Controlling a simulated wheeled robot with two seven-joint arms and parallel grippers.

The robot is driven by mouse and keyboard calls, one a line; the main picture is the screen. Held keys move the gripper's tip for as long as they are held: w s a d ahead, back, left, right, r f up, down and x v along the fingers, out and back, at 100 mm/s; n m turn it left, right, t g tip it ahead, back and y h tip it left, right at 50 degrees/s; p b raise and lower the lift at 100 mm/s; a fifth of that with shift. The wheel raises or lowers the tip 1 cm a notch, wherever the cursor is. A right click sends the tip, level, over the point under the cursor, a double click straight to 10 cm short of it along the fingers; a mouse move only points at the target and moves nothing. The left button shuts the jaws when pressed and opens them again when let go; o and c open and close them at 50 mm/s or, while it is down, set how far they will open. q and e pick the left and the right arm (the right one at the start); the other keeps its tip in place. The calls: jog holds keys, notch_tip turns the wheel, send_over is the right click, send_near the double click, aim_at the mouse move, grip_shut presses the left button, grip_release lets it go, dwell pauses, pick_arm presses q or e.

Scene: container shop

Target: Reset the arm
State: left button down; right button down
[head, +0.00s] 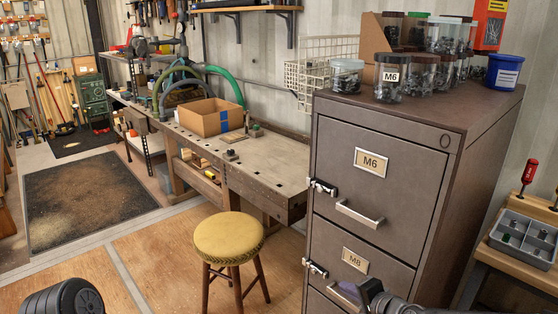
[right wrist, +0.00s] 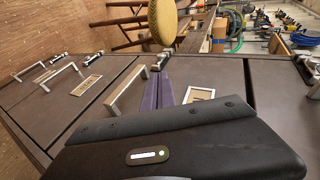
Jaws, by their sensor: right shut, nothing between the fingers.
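My right gripper (head: 372,287) shows at the bottom of the head view, in front of the grey-brown filing cabinet (head: 385,135), beside the M8 label and the lower drawer handle (head: 343,293). In the right wrist view its purple fingers (right wrist: 157,91) are together and empty, between a silver drawer handle (right wrist: 127,92) and a label plate (right wrist: 199,95). I cannot tell whether they touch the cabinet front. The drawers look closed. A dark rounded part of my own body is at the bottom left of the head view. My left gripper is not in view.
Jars of hardware (head: 391,76) and a blue tub (head: 504,71) stand on the cabinet. A yellow-topped stool (head: 229,237) stands left of it, before a workbench (head: 262,158) with a cardboard box (head: 211,117). A grey parts tray (head: 525,238) is at the right.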

jog(key=s+a+f+n+g, duration=0.2)
jog(key=s+a+f+g, duration=0.15)
jog(key=s+f, duration=0.45)
jog(key=s+a+f+n+g, duration=0.2)
jog(key=s+a+f, duration=0.3)
jog(key=s+f, duration=0.25)
jog(key=s+a+f+n+g, duration=0.1)
jog(key=s+f+n, duration=0.1)
jog(key=s, duration=0.4)
jog(key=s+a+f+n+g, duration=0.1)
jog(key=s+a+f+g, duration=0.1)
jog(key=s, duration=0.5)
jog(key=s+a+f+n+g+h, duration=0.1)
jog(key=s+a+f+n+g, duration=0.1)
jog(key=s+f, duration=0.2)
jog(key=shift+s+a+f+n, duration=0.15)
jog(key=shift+s+f+n, duration=0.15)
jog(key=shift+s, duration=0.9)
jog(key=shift+g, duration=0.25)
